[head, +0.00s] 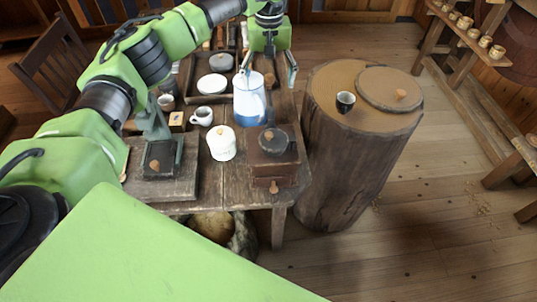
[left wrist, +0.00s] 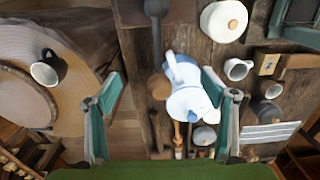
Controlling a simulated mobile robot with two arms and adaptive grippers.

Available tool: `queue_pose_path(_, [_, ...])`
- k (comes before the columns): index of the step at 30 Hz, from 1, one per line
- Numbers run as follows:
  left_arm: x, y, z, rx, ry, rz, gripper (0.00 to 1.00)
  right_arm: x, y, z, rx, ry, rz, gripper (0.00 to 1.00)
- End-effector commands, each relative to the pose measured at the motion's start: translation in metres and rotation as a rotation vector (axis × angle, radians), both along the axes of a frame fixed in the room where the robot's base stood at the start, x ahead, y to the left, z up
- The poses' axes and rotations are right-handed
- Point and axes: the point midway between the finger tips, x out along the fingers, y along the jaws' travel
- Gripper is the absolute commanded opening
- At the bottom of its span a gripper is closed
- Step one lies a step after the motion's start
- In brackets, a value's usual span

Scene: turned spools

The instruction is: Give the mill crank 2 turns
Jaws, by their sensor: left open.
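The mill (head: 274,165) is a brown wooden box with a dark round top, standing at the front right of the workbench. Its dark crank arm (left wrist: 156,40) reaches from the mill at the top of the left wrist view to a brown knob (left wrist: 158,86). In the head view the knob (head: 269,80) shows beside the coffee pot. My left gripper (head: 267,78) is open, with its fingers on either side of the knob and a gap on both sides. In the left wrist view the gripper (left wrist: 160,88) frames the knob. My right gripper is in neither view.
A white and blue coffee pot (head: 249,104) stands close by the left finger in the head view. A white lidded jar (head: 222,144) and a cup (head: 202,116) stand left of the mill. A stump (head: 345,180) with a dark cup (head: 345,101) is on the right.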

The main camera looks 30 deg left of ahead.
Motion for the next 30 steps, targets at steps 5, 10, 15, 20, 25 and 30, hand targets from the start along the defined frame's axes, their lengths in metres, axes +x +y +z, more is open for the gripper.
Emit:
queue_pose_path(5, [0.000,0.000,0.002,0.000,-0.002,0.001,0.76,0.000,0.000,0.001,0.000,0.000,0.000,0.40])
queue_pose_path(10, [0.001,0.000,0.015,-0.001,-0.003,0.001,0.76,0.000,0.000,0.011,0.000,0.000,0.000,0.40])
queue_pose_path(15, [0.000,0.001,0.033,0.000,-0.002,0.001,0.76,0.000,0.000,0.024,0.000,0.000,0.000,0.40])
queue_pose_path(20, [0.001,0.001,0.049,0.001,-0.003,0.001,0.76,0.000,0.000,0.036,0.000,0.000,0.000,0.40])
queue_pose_path(25, [0.001,0.001,0.066,0.000,-0.004,0.001,0.76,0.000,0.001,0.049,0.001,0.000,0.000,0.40])
queue_pose_path(30, [0.000,0.001,0.072,0.000,-0.002,0.001,0.76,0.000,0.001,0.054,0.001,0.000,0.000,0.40])
